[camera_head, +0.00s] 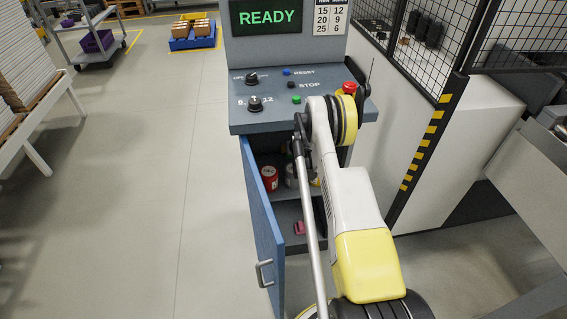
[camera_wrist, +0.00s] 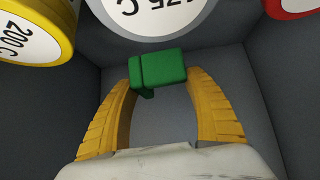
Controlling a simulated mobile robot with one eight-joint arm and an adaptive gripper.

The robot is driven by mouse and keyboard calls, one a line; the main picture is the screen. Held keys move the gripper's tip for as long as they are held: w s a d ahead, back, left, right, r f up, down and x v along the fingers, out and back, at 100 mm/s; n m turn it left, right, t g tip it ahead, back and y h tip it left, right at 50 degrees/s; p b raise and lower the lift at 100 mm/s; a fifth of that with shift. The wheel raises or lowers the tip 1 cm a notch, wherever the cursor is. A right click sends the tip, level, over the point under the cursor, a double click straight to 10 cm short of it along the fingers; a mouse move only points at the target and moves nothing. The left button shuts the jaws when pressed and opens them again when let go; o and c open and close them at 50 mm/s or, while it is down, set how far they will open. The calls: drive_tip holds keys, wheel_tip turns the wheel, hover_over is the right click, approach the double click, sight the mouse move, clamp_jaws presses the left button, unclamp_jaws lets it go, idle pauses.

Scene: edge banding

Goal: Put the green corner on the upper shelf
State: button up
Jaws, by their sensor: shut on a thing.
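The green corner (camera_wrist: 158,70) is a small green block with a short stub under it. In the wrist view it sits between the yellow fingertips of my gripper (camera_wrist: 162,74), which are shut on it. Grey walls surround it, with labelled cans close beyond. I cannot tell whether it touches a surface. In the head view the cabinet's upper shelf (camera_head: 284,196) shows behind the open blue door (camera_head: 262,225). My arm reaches in front of the cabinet and hides my gripper and the green corner there.
In the wrist view, a yellow can (camera_wrist: 38,30), a grey-white can (camera_wrist: 150,22) and a red can (camera_wrist: 292,6) stand close. The red can also shows in the head view (camera_head: 269,179). A small pink-red item (camera_head: 299,228) lies lower down. The control panel (camera_head: 300,112) overhangs the cabinet.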

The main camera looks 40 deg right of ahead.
drive_tip(key=w+a+f, duration=0.1)
drive_tip(key=w, duration=0.1)
drive_tip(key=w+a+f+b, duration=0.1)
drive_tip(key=w+a+f, duration=0.1)
drive_tip(key=shift+f+b, duration=0.15)
drive_tip(key=shift+b, duration=0.15)
wheel_tip(320, 180, down, 4)
drive_tip(key=shift+b, duration=1.1)
drive_tip(key=o, duration=0.9)
drive_tip(key=p+v, duration=0.4)
drive_tip(key=v, duration=0.8)
